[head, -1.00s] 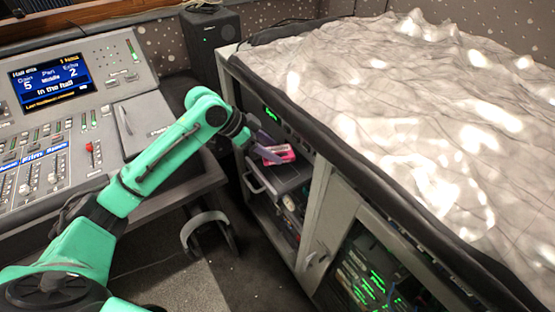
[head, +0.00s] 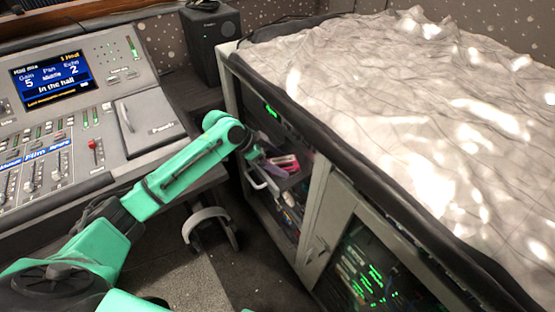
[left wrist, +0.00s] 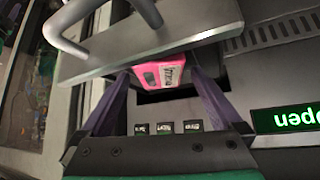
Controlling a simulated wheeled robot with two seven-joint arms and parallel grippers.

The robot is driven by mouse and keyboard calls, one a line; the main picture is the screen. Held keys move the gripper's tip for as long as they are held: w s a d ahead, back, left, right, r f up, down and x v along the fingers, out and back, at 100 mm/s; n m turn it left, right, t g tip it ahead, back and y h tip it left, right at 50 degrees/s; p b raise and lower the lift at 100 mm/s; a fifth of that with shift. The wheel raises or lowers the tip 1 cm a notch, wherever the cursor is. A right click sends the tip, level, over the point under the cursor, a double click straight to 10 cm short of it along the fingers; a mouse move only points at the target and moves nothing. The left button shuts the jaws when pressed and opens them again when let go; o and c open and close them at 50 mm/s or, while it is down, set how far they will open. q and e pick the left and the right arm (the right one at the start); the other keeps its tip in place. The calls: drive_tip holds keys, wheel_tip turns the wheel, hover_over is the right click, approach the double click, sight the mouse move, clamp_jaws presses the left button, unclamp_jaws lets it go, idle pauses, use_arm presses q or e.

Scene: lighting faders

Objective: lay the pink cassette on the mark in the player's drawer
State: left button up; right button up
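The pink cassette (head: 284,162) is at the player's open drawer (head: 292,181), in the rack. In the left wrist view the cassette (left wrist: 163,72), with a pale label, sits between the two purple fingers of my left gripper (left wrist: 161,76). The fingers appear to press on its sides. The drawer's grey front panel and bar handle (left wrist: 72,42) cross the top of that view. The mark is hidden, and I cannot tell whether the cassette touches the drawer floor. My right gripper is out of view.
The mixing desk (head: 100,130) stands at the left, with a black speaker (head: 212,45) behind. A draped cloth (head: 400,110) covers the rack top.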

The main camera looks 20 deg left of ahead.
use_arm(q)
drive_tip(key=v, duration=1.2)
drive_tip(key=shift+b, duration=0.3)
drive_tip(key=shift+r, duration=0.1)
